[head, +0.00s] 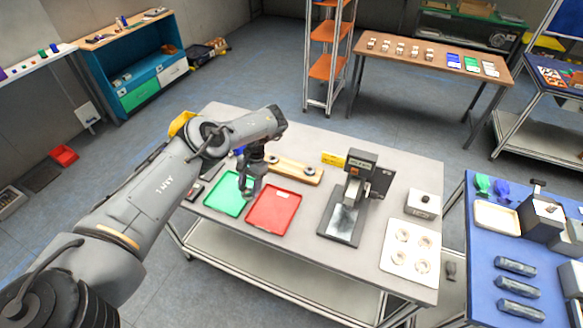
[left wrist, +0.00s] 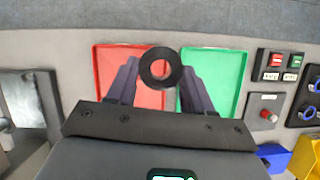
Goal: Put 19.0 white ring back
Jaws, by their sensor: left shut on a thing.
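My left gripper (head: 250,194) is shut on a dark ring and holds it above the area between the red tray (head: 273,209) and the green tray (head: 229,193). In the left wrist view the dark ring (left wrist: 160,67) sits between the two fingers of the gripper (left wrist: 160,75), its round hole facing the camera. The held ring looks black, not white. A wooden holder (head: 308,175) with dark round pieces stands just behind the gripper. A white plate (head: 391,262) with several pale ring shapes lies at the table's right end. My right gripper is not in view.
A press-like device (head: 342,222) stands right of the red tray. A yellow block (head: 333,159) is behind it, and a small grey box (head: 423,204) is near the white plate. A button box (left wrist: 264,112) and blue and yellow bins (left wrist: 305,158) lie beside the green tray.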

